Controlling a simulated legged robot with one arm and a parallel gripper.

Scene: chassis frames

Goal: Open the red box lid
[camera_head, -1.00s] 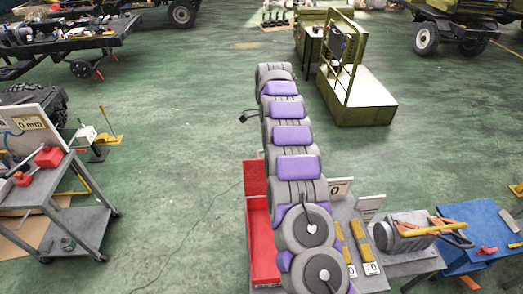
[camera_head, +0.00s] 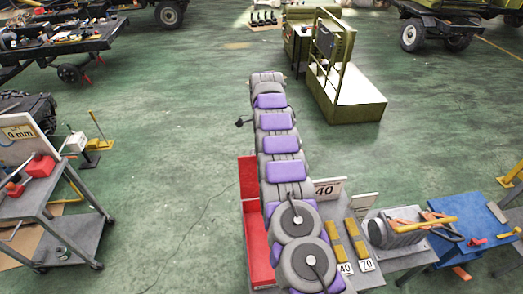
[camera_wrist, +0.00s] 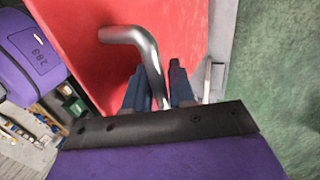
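The red box (camera_head: 258,252) stands on the left end of the grey bench in the head view, partly hidden by my arm. A darker red panel (camera_head: 249,177) shows at its far end; I cannot tell if this is the lid. In the wrist view a flat red surface (camera_wrist: 85,45) carries a bent metal handle (camera_wrist: 148,50). My gripper (camera_wrist: 160,85) has its two dark blue fingers on either side of this handle, very close to it. I cannot tell whether they press on it. My gripper is hidden behind my arm in the head view.
The grey bench holds yellow bars (camera_head: 359,239) and number cards. Right of it are a grey motor-like part (camera_head: 392,230) and a blue table (camera_head: 470,228). A grey trolley (camera_head: 75,235) stands left. Green floor (camera_head: 170,190) is clear between trolley and box.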

